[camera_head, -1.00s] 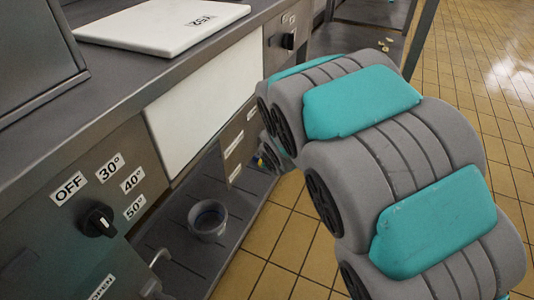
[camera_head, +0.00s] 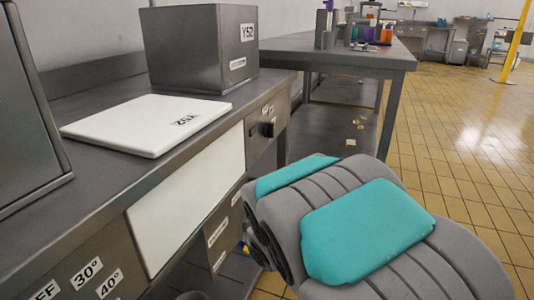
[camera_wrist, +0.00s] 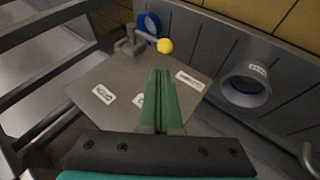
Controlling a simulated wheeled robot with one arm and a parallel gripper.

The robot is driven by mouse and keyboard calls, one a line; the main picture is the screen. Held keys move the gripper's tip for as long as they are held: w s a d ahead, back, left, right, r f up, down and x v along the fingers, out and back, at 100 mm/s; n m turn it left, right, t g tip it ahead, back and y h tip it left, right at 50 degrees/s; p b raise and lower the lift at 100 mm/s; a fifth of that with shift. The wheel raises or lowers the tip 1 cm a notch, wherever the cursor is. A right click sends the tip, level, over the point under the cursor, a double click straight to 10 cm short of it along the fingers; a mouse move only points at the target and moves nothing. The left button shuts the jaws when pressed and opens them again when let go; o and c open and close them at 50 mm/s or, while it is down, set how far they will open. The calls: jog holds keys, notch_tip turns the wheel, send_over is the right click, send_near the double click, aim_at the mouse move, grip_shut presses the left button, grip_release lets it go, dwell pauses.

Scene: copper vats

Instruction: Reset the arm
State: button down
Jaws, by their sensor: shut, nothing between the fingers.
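My gripper (camera_wrist: 160,100) shows in the wrist view with its two green fingers pressed together and nothing between them. It points at a grey metal panel (camera_wrist: 113,77) with several white labels. In the head view my grey and teal arm fills the lower right, and the gripper itself is hidden behind it.
A tap with a yellow knob (camera_wrist: 165,46) is close by. Tiled floor (camera_head: 470,140) is open at right.

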jog(key=s+d+r+m+g+h+p, duration=0.2)
jog(key=s+d+r+m, duration=0.2)
jog(key=s+d, duration=0.3)
jog(key=s+d+r+m+g+h+p, duration=0.15)
jog(key=s+d+r+m+p, duration=0.3)
jog(key=d, duration=0.45)
jog(key=s+d+r+m+g+p, duration=0.1)
jog(key=s+r+m+g, duration=0.2)
jog(key=s, duration=0.9)
jog(key=s+d+r+m+g+y+p, duration=0.1)
jog(key=s+r, duration=0.4)
jog(key=s, duration=0.7)
jog(key=shift+d+m+g, duration=0.65)
jog(key=shift+m+g, duration=0.5)
jog(key=shift+m, duration=0.1)
jog(key=shift+r, duration=0.1)
